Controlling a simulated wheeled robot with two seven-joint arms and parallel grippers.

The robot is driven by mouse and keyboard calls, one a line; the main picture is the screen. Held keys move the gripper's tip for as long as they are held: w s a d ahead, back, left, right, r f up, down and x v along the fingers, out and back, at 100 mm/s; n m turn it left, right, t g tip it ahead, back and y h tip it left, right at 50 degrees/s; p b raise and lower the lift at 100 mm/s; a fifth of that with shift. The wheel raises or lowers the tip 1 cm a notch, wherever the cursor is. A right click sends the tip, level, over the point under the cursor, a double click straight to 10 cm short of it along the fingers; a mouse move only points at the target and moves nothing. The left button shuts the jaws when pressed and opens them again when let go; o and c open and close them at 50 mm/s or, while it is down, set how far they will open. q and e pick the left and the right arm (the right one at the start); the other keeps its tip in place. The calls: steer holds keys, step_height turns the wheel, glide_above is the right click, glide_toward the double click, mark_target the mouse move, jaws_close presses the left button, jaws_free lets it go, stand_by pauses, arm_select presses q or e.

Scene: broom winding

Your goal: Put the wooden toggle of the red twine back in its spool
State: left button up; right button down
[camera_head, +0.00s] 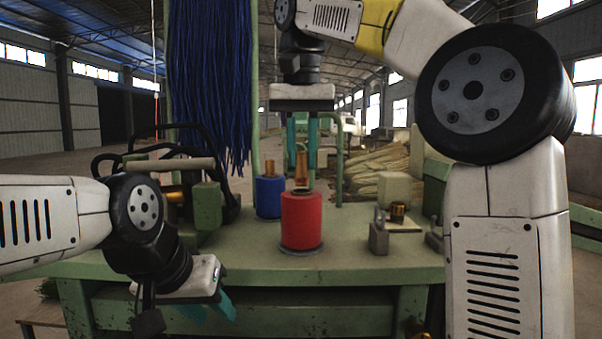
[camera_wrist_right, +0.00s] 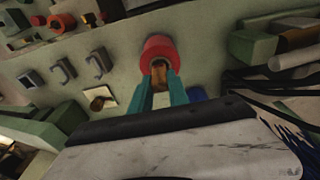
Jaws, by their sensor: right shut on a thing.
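The red twine spool (camera_head: 301,222) stands upright on a dark round base on the green table. It also shows in the right wrist view (camera_wrist_right: 156,46), with a dark round hole in its top. My right gripper (camera_head: 302,160) points down above the spool with its teal fingers shut on the wooden toggle (camera_head: 301,166). The toggle looks upright, its lower end close above the spool's hole; I cannot tell whether it touches. In the right wrist view the toggle (camera_wrist_right: 161,76) sits between the fingertips. My left gripper (camera_head: 222,303) hangs low at the table's front edge; its opening is unclear.
A blue spool (camera_head: 269,196) with a wooden piece on top stands behind left of the red one. Blue strands (camera_head: 210,80) hang behind it. Metal clamps (camera_head: 379,232) and a small plate (camera_head: 398,225) with a brown piece lie to the right. The table's front middle (camera_head: 330,267) is clear.

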mark_target(301, 185)
steer(key=shift+w, duration=0.3)
steer(key=shift+f, duration=1.8)
steer(key=c, duration=1.3)
jaws_free()
steer(key=shift+f, duration=0.1)
steer(key=shift+o, duration=0.2)
steer(key=shift+s+a+r, duration=0.1)
steer(key=shift+s+r, duration=0.05)
steer(key=shift+r, duration=1.15)
steer(key=shift+s+d+r, duration=0.1)
steer(key=shift+s+r, duration=0.05)
steer(key=shift+r, duration=1.1)
steer(key=shift+s+a+r, duration=0.1)
steer(key=shift+s+r, duration=0.05)
steer(key=shift+r, duration=1.15)
